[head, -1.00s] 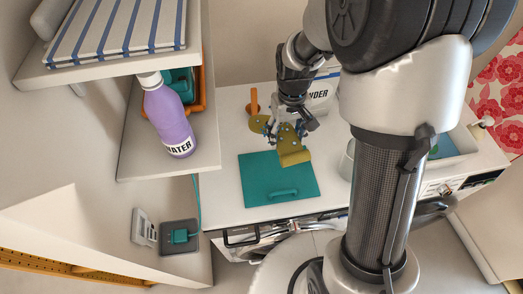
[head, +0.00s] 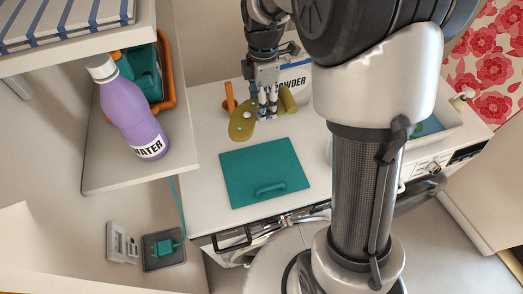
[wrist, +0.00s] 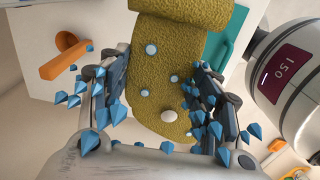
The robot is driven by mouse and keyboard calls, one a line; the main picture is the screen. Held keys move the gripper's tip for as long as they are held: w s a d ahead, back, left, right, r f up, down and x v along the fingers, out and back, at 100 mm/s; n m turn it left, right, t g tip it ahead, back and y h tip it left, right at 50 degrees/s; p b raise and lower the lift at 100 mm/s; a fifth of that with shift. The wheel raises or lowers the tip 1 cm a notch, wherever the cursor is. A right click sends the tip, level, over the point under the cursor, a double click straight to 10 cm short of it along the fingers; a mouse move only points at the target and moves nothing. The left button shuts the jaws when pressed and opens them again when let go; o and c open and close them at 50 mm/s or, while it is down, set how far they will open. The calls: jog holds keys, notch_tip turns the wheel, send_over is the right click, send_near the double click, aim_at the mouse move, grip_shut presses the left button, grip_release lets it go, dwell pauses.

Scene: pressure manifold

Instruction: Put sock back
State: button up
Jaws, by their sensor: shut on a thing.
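The sock is olive-yellow with pale blue dots. In the head view its rounded end (head: 242,123) shows left of my gripper (head: 268,108), and its thick rolled part (head: 289,100) shows on the right. In the wrist view the sock (wrist: 165,75) runs up between the two fingers of my gripper (wrist: 160,105), which is shut on it. Blue spikes show around both fingers there. My gripper holds the sock over the back of the white counter (head: 200,190); I cannot tell if the sock touches the counter.
A teal panel with a handle (head: 264,174) lies on the counter in front of the sock. An orange peg (head: 230,97) stands left. A white POWDER box (head: 296,82) is close behind. A purple WATER bottle (head: 130,115) stands on the left shelf. A labelled cylinder (wrist: 290,75) is right in the wrist view.

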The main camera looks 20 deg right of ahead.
aim_at(262, 148)
notch_tip(262, 148, down, 19)
jog(key=b, duration=0.6)
jog(key=shift+f, duration=0.1)
jog(key=shift+f, duration=0.15)
jog(key=o, duration=1.1)
jog(key=shift+o, duration=0.2)
